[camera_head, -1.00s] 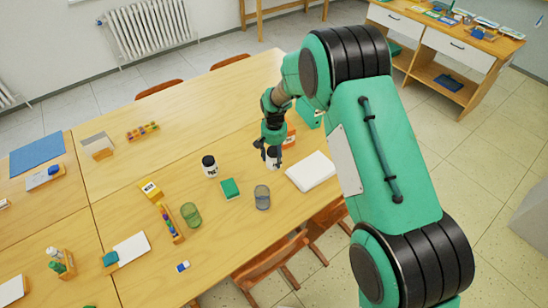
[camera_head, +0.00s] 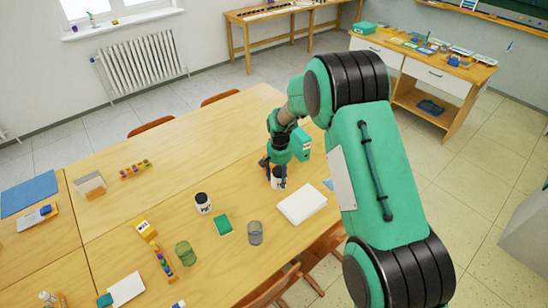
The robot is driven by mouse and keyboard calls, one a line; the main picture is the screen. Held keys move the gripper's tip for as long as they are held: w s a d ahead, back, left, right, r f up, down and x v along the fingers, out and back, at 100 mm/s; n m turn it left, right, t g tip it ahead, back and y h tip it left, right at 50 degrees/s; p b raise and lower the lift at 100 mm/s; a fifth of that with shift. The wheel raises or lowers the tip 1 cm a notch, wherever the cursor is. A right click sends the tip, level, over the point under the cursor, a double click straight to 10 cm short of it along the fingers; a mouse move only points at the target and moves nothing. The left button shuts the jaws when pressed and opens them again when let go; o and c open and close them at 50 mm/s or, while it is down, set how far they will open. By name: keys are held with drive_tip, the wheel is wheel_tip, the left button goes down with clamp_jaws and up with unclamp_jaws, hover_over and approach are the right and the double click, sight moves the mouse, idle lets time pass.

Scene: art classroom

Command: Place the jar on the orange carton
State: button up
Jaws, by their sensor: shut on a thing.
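My gripper (camera_head: 276,172) is over the far right part of the table, pointing down. It is shut on a white jar (camera_head: 279,183), whose lower part shows below the fingers. The fingers hide the jar's top. The orange carton is hidden or nearly so behind my gripper, so I cannot make out its top or whether the jar touches it.
A similar white jar with a black lid (camera_head: 203,203) stands left of my gripper. A green box (camera_head: 302,144) stands close behind it.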

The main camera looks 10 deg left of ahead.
drive_tip(key=shift+w+d+r, duration=0.3)
drive_tip(key=shift+d+r, duration=0.2)
approach(273, 166)
drive_tip(key=shift+w+f+p, duration=0.1)
drive_tip(key=shift+w+p, duration=0.1)
drive_tip(key=shift+p, duration=0.2)
idle(0.7)
drive_tip(key=shift+f, duration=1.75)
drive_tip(key=shift+f, duration=0.15)
